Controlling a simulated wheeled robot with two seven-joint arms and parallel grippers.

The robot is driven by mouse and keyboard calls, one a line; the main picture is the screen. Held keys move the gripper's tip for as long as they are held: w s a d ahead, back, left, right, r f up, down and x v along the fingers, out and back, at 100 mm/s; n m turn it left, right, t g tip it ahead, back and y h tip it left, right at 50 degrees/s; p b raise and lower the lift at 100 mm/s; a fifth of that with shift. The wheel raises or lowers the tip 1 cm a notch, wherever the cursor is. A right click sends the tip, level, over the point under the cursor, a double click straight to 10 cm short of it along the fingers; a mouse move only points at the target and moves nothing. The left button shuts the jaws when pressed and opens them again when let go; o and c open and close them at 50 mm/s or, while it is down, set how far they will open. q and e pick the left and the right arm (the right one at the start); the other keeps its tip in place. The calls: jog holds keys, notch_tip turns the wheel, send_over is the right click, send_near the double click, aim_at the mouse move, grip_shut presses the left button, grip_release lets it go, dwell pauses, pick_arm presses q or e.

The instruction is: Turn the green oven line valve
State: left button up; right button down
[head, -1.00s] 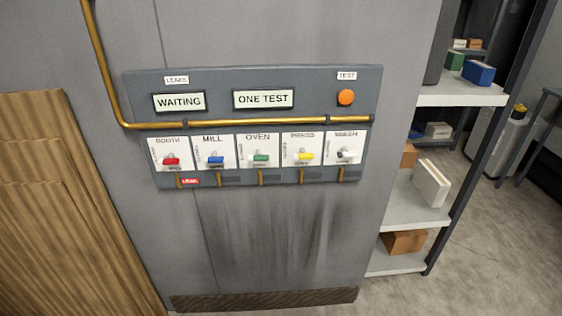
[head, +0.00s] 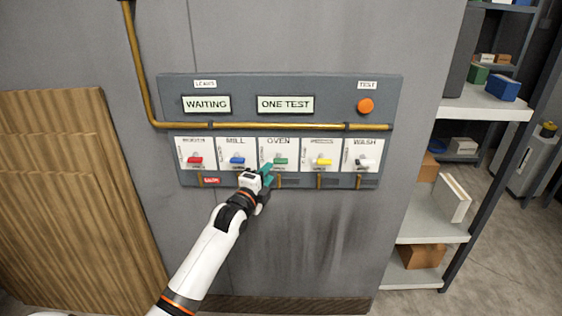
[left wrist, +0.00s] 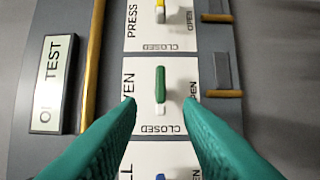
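The green oven valve (head: 281,161) is a small lever on the white OVEN plate (head: 278,144) in the middle of the grey wall panel. In the left wrist view the green lever (left wrist: 160,84) stands lengthwise in the picture, between OPEN and CLOSED markings. My left gripper (head: 267,170) is at the panel, just left of and below the lever. In the left wrist view its teal fingers (left wrist: 160,100) are spread wide on either side of the lever's lower end, with gaps on both sides. My right gripper is not in view.
Red (head: 195,160), blue (head: 237,160), yellow (head: 323,162) and white (head: 366,162) valves sit beside the oven valve. A red tag (head: 211,181) shows under BOOTH. Displays read WAITING (head: 207,104) and ONE TEST (head: 285,104). An orange TEST button (head: 365,106) is upper right. Shelving (head: 430,230) stands at right.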

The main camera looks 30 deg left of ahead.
aim_at(277, 163)
pick_arm(q)
jog(key=w, duration=0.5)
jog(key=w+a, duration=0.1)
jog(key=w, duration=0.2)
jog(key=shift+a, duration=0.1)
jog(key=shift+c, duration=0.2)
grip_shut()
jog(key=shift+f, duration=0.1)
